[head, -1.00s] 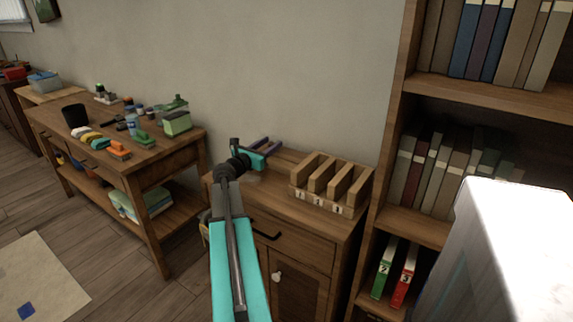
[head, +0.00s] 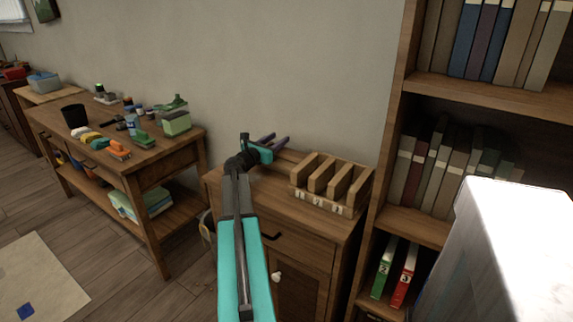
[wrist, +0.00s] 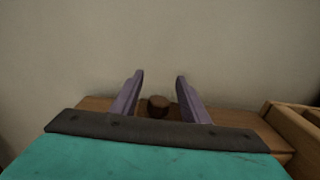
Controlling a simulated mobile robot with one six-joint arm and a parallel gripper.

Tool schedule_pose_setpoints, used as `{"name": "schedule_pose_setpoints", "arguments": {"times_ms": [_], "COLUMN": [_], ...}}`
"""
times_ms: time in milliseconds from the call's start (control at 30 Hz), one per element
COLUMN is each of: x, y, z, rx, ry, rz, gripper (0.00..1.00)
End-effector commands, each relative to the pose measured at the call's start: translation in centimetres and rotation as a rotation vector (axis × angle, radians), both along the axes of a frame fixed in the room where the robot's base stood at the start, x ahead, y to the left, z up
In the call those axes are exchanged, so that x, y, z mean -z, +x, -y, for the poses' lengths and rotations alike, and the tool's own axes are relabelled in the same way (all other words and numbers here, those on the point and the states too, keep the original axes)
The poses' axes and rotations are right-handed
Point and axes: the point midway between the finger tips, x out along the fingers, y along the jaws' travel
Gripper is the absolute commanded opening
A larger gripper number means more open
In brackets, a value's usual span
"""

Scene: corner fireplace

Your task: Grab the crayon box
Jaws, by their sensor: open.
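My gripper (head: 279,139) is over the low wooden cabinet, near the wall, with its purple fingers apart and nothing held between them. In the wrist view my gripper (wrist: 160,77) shows both fingers open toward the bare wall. I cannot tell for sure which thing is the crayon box. A green box (head: 176,122) on the craft table's right end may be it; it is left of my gripper and well apart from it.
A small brown round object (wrist: 158,104) shows on the cabinet top between the fingers. A wooden slotted rack (head: 328,203) stands right on the cabinet (head: 290,238). The craft table (head: 165,165) holds several small items. A bookshelf (head: 500,95) rises at right.

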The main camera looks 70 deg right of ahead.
Motion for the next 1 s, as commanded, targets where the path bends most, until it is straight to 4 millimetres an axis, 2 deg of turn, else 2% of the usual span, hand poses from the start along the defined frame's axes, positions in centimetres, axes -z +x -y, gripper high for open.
{"name": "schedule_pose_setpoints", "arguments": {"times_ms": [267,500,533,1000], "x": [0.0,0.0,0.0,-0.31], "y": [0.0,0.1,0.1,0.35], "z": [-0.01,-0.03,-0.03,-0.04], "rx": [0.0,-0.001,-0.001,-0.001], "ry": [0.0,0.0,0.0,-0.001], "rz": [0.0,0.0,0.0,0.0], "gripper": [0.41,0.03,0.0,0.0]}}
